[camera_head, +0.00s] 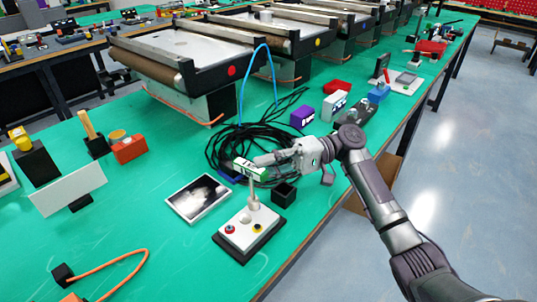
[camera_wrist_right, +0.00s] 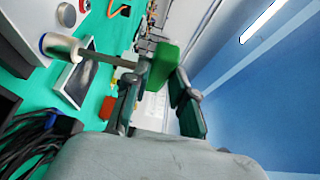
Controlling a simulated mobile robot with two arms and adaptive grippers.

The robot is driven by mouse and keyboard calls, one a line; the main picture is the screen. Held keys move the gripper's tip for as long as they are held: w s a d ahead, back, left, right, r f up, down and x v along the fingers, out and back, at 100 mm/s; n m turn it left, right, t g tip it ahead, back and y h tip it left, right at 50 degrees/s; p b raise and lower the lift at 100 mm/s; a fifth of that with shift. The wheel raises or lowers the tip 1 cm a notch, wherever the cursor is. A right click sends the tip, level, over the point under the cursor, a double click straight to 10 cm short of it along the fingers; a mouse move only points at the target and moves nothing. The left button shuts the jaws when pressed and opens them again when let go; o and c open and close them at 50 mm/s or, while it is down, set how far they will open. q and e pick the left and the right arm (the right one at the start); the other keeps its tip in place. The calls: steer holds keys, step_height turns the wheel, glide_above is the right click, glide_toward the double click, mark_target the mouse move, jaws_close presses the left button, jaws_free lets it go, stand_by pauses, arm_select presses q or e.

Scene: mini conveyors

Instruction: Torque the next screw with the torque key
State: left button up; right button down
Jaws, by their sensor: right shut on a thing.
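The torque key (camera_head: 252,169) has a green and white body and a thin shaft pointing down. My right gripper (camera_head: 268,160) is shut on its body, above the screw plate. In the right wrist view the green key body (camera_wrist_right: 163,66) sits between the fingers (camera_wrist_right: 163,90). Its grey shaft reaches a cream, post-like screw (camera_wrist_right: 62,46); I cannot tell how fully they are seated. The white screw plate (camera_head: 241,239) on a black base carries pale posts, a blue-red screw (camera_head: 229,229) and a yellow one (camera_head: 258,228). My left gripper is not in view.
A black cable coil (camera_head: 226,150) lies behind the key, with a black cube holder (camera_head: 284,193) close to the plate. A flat screen (camera_head: 198,198) lies left of it. An orange block (camera_head: 129,149) stands farther left.

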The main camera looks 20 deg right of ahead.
mark_target(251, 175)
steer(key=m+t+p, duration=0.2)
steer(key=t+p, duration=0.1)
steer(key=s+a+m+t+h+p, duration=0.1)
steer(key=m+t+p, duration=0.2)
steer(key=t, duration=0.1)
steer(key=m+t+h+p, duration=0.1)
steer(key=m+t+p, duration=0.1)
steer(key=t+p, duration=0.2)
steer(key=shift+s+a+r+m, duration=0.2)
steer(key=shift+s+a+m, duration=0.1)
steer(key=shift+s, duration=0.1)
steer(key=m+t+h+p, duration=0.4)
steer(key=h, duration=0.1)
steer(key=s+a+m+t+h+p, duration=0.1)
steer(key=m+t+h+p, duration=0.1)
steer(key=t, duration=0.1)
steer(key=shift+s+a+f, duration=0.1)
steer(key=m+h, duration=0.1)
steer(key=m+t+h, duration=0.1)
steer(key=h, duration=0.1)
steer(key=m+h, duration=0.1)
steer(key=shift+s+a+f+t+p, duration=0.15)
steer(key=shift+s+a+t+p, duration=0.15)
steer(key=shift+p, duration=0.1)
steer(key=m+h, duration=0.1)
steer(key=h, duration=0.2)
steer(key=shift+s+a+f+m+t, duration=0.1)
steer(key=shift+m+t, duration=0.2)
steer(key=shift+m, duration=0.1)
